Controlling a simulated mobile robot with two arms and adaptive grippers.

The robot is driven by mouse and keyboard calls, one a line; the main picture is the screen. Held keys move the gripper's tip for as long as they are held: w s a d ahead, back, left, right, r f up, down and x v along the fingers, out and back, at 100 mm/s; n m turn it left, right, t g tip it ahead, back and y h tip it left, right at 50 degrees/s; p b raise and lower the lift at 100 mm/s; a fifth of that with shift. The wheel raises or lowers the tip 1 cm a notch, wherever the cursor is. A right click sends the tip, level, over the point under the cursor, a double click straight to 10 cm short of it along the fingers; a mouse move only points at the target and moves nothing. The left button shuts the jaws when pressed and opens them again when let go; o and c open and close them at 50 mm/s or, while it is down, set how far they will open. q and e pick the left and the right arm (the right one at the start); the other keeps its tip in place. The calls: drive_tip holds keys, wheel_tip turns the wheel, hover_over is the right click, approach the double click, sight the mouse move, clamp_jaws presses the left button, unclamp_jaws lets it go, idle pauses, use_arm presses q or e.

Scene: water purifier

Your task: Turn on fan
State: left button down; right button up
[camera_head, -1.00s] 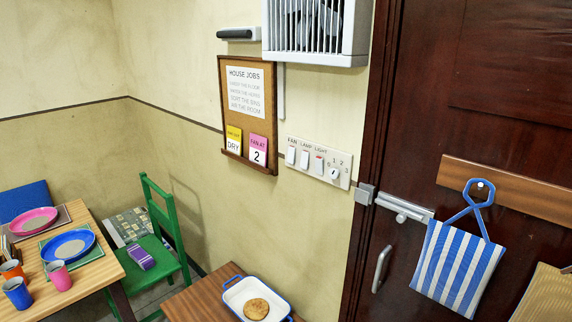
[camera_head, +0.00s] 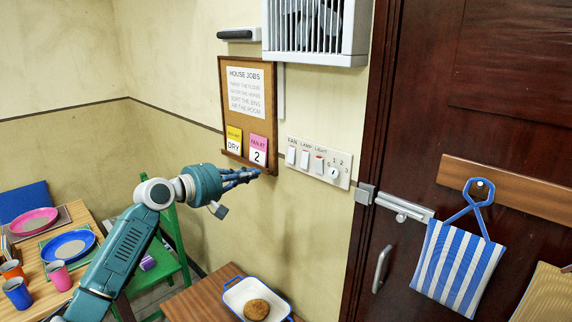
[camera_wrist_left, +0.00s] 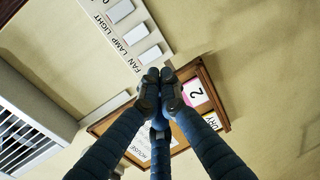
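The fan (camera_head: 310,28) is a white grilled wall unit at the top of the head view. The switch panel (camera_head: 327,180) is below it, with rockers labelled FAN, LAMP and LIGHT and a dial (camera_head: 334,172) marked 0 to 3. The FAN switch (camera_head: 291,155) is the leftmost rocker; it also shows in the left wrist view (camera_wrist_left: 151,55). My left gripper (camera_head: 257,173) is left of the panel and slightly lower, in front of the board's bottom edge. In the left wrist view its fingertips (camera_wrist_left: 160,82) are together and empty, apart from the switch in the picture. My right gripper is out of view.
A corkboard (camera_head: 224,105) holds a pink card (camera_head: 258,142) reading "FAN AT 2". A small table (camera_head: 200,297) with a white dish (camera_head: 235,300) stands below. A dark door (camera_head: 430,145) with a striped bag (camera_head: 455,265) is at the right.

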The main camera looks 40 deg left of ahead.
use_arm(q)
drive_tip(key=shift+d+r, duration=0.2)
drive_tip(key=shift+r, duration=0.35)
drive_tip(key=p, duration=0.5)
approach(293, 162)
drive_tip(key=x, duration=0.6)
drive_tip(key=shift+w+a+r, duration=0.1)
drive_tip(key=shift+w, duration=0.05)
drive_tip(key=shift+w+f, duration=0.2)
drive_tip(key=shift+w, duration=0.2)
